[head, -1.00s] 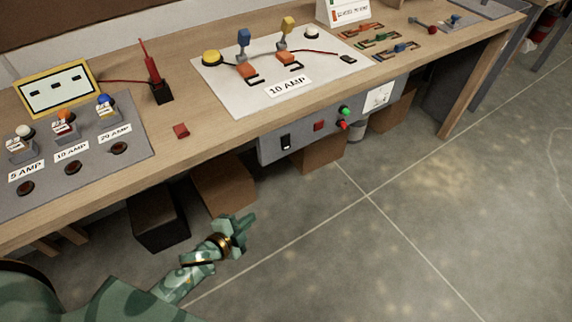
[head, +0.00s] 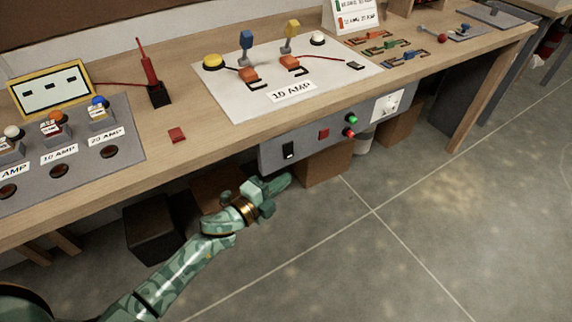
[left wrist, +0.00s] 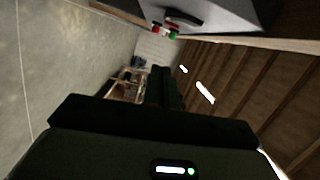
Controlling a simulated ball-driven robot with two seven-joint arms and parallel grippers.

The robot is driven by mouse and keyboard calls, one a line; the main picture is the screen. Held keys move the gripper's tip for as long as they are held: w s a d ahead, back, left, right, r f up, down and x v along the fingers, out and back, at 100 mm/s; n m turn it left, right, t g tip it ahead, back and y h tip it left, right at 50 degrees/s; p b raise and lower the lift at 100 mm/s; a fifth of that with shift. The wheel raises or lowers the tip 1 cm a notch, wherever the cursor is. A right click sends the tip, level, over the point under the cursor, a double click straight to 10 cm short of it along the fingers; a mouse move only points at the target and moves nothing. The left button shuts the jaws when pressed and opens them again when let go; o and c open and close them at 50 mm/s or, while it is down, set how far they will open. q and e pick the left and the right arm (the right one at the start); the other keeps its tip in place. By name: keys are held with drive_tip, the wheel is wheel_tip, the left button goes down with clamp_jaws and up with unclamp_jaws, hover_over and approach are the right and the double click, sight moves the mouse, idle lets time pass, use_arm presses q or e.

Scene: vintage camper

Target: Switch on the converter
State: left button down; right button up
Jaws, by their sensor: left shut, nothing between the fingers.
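The converter appears to be the grey box (head: 300,133) mounted under the workbench's front edge. On its face are a black rocker switch (head: 288,150), a red square button (head: 323,133), and green (head: 352,118) and red (head: 349,132) round knobs or lamps. My left gripper (head: 281,184) is shut and empty, just below and in front of the box, apart from the rocker. In the left wrist view, my dark fingers (left wrist: 165,88) point away from the camera, with the grey box (left wrist: 225,12) at the top. Which way the rocker is set is too small to tell. My right gripper is out of view.
The wooden workbench (head: 215,150) holds a white 10 AMP board (head: 230,100), a grey panel with AMP labels (head: 125,165), a meter (head: 50,88) and a red probe (head: 150,65). Cardboard boxes (head: 325,165) stand beneath. The floor in front is clear.

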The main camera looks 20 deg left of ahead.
sight(285, 164)
use_arm(q)
drive_tip(key=w, duration=0.2)
drive_tip(key=w+a+b, duration=0.1)
drive_tip(key=w, duration=0.1)
drive_tip(key=w+b, duration=0.1)
drive_tip(key=w, duration=0.1)
drive_tip(key=shift+w+a+f, duration=0.15)
drive_tip(key=shift+w+f, duration=0.15)
drive_tip(key=shift+f, duration=0.05)
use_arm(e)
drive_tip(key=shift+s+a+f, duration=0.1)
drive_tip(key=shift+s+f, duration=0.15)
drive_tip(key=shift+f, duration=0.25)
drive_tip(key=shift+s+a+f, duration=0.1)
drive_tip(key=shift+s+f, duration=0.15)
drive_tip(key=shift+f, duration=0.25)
